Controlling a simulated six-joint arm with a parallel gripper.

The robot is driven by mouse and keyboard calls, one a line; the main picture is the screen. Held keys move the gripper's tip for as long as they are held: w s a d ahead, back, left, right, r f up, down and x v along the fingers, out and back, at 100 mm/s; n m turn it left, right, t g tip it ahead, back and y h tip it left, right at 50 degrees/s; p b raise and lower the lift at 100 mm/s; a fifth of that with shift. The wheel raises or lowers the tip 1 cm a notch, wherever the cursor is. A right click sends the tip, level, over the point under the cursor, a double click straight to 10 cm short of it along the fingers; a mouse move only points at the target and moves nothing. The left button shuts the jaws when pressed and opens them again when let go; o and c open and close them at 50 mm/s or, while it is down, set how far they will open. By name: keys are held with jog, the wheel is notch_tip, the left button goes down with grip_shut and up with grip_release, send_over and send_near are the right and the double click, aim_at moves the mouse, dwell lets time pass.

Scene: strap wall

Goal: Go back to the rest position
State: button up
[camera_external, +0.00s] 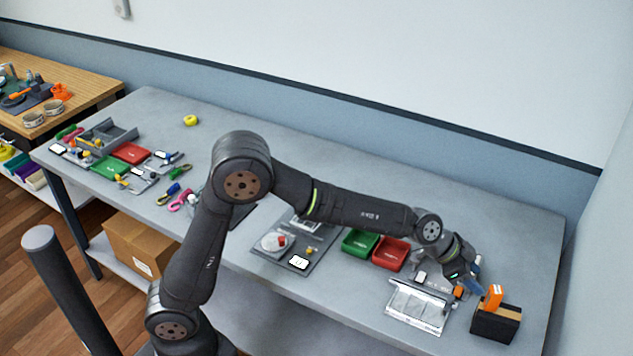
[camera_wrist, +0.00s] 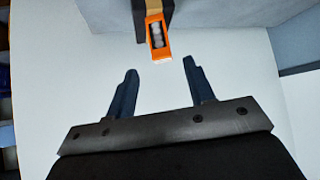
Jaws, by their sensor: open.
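My gripper (camera_external: 470,282) is at the right end of the grey table, low over it, with the arm stretched out to the right. In the wrist view its two dark blue fingers (camera_wrist: 160,68) are apart with nothing between them. An orange object (camera_external: 492,297) is just beyond the fingertips, at the black box (camera_external: 496,325). In the wrist view the orange object (camera_wrist: 157,50) shows a dark slot with pale round shapes. It appears clear of both fingers.
A silver tray (camera_external: 418,307) lies left of the black box. Red (camera_external: 390,254) and green (camera_external: 360,243) bins and a dark grey board (camera_external: 275,262) are further left. Tools and more bins crowd the table's left end. The wall runs behind; the table's back strip is mostly clear.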

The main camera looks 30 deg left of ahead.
aim_at(497, 289)
jog(key=x, duration=1)
jog(key=shift+a, duration=0.1)
jog(key=shift+w+r, duration=0.1)
jog(key=shift+r, duration=0.15)
notch_tip(497, 289, up, 4)
jog(key=shift+f, duration=0.2)
jog(key=s+d+r, duration=0.1)
jog(key=s+r, duration=0.6)
jog(key=s, duration=0.5)
jog(key=w+a+f+n+t+y, duration=0.1)
jog(key=w+a+n, duration=0.1)
jog(key=w+a, duration=0.75)
jog(key=w+a+f+n+t, duration=0.1)
jog(key=w+a+f, duration=0.1)
jog(key=w+a, duration=0.75)
jog(key=w+a+f+n+t+y, duration=0.1)
jog(key=w+a, duration=0.6)
jog(key=a, duration=0.3)
jog(key=w+a+f+n+y, duration=0.1)
jog(key=w+a+n, duration=0.1)
jog(key=w+a, duration=0.6)
jog(key=a, duration=0.3)
jog(key=shift+w+t, duration=0.15)
jog(key=shift+t, duration=0.25)
